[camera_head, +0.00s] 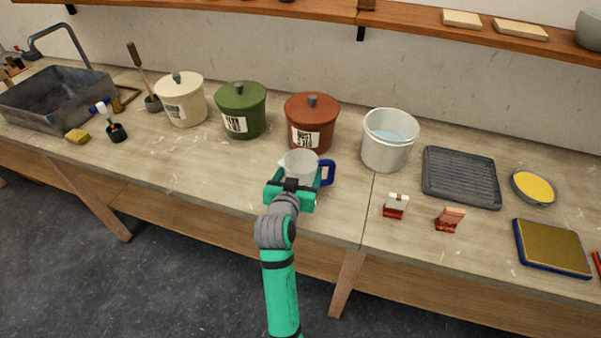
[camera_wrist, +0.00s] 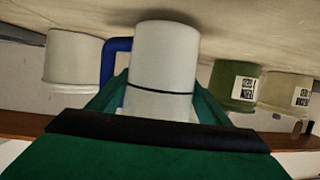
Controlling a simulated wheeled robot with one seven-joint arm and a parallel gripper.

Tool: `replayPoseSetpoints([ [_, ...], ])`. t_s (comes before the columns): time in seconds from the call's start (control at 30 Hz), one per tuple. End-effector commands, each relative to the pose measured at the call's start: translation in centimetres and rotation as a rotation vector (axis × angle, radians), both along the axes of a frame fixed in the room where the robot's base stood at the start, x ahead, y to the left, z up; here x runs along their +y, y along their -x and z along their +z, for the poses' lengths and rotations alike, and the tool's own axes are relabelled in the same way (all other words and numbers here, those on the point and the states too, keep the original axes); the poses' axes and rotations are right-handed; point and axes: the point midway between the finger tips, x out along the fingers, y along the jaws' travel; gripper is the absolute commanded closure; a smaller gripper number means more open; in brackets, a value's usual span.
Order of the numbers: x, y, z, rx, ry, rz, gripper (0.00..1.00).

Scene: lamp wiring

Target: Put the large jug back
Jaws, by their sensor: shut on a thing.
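The large jug, a white jug (camera_head: 300,165) with a blue handle (camera_head: 328,172), is in front of the rust-red lidded pot on the bench. My gripper (camera_head: 292,187) is shut on the jug from the near side, one finger on either side of its body. In the wrist view the picture is upside down; the white jug body (camera_wrist: 164,60) with a dark line around it fills the space between the green fingers, and its blue handle (camera_wrist: 112,60) stands to the left. I cannot tell whether its base touches the bench.
Cream (camera_head: 181,100), green (camera_head: 240,110) and rust-red (camera_head: 311,122) lidded pots stand in a row behind. A white bucket (camera_head: 388,140) stands right of the red pot. Two small reddish items (camera_head: 396,206) (camera_head: 449,220) and a ridged dark tray (camera_head: 461,178) lie to the right.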

Motion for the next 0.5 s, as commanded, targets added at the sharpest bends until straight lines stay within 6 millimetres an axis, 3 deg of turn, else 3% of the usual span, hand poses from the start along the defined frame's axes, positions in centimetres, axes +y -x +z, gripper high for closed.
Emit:
replayPoseSetpoints([
  [0.47, 0.08, 0.01, -1.00, -0.002, 0.001, 0.001, 0.72],
  [0.5, 0.18, 0.02, -1.10, -0.001, 0.001, 0.002, 0.26],
])
